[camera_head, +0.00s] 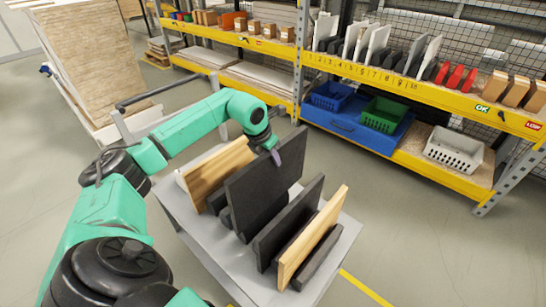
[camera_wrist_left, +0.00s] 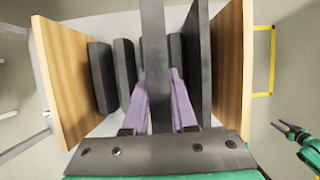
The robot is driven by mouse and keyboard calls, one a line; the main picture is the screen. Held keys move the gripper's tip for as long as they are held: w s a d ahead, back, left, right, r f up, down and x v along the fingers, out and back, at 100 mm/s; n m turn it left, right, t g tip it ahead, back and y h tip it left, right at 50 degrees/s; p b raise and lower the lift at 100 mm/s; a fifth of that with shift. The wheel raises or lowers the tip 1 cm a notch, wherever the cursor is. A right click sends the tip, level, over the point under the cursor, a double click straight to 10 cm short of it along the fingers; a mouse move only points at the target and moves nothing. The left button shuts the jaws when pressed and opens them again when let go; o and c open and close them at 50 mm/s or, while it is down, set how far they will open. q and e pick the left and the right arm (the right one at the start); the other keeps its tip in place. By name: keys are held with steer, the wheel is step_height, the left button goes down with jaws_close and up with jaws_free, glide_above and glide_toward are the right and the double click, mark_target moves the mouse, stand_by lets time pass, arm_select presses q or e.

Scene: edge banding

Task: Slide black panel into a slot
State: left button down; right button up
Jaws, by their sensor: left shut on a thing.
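My left gripper (camera_head: 275,154) is shut on the top edge of a tall black panel (camera_head: 262,190) above a grey cart (camera_head: 215,250). In the left wrist view, its purple fingers (camera_wrist_left: 160,90) clasp the black panel (camera_wrist_left: 153,30) from both sides. The panel stands upright between low black dividers (camera_wrist_left: 123,70). Its lower edge is hidden, so I cannot tell whether it is seated in a slot. Another black panel (camera_head: 287,222) stands beside it to the right. My right gripper (camera_wrist_left: 287,130) shows small at the wrist view's right edge, its fingers apart and empty.
Wooden panels stand at both ends of the cart, left (camera_head: 218,172) and right (camera_head: 312,240). A yellow shelf (camera_head: 380,75) behind holds upright panels, with blue (camera_head: 333,96), green (camera_head: 383,114) and grey (camera_head: 453,150) bins below. Floor right of the cart is clear.

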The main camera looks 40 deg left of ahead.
mark_target(259, 170)
arm_select(q)
step_height(259, 170, down, 14)
steer(key=b, duration=1)
steer(key=shift+d+b, duration=0.1)
steer(key=shift+b, duration=0.2)
steer(key=c, duration=0.6)
jaws_free()
steer(key=shift+s, duration=0.1)
steer(key=shift+c, duration=0.2)
steer(key=shift+s+f, duration=0.15)
steer(key=shift+f, duration=0.05)
steer(key=v, duration=1.5)
steer(key=shift+b, duration=0.35)
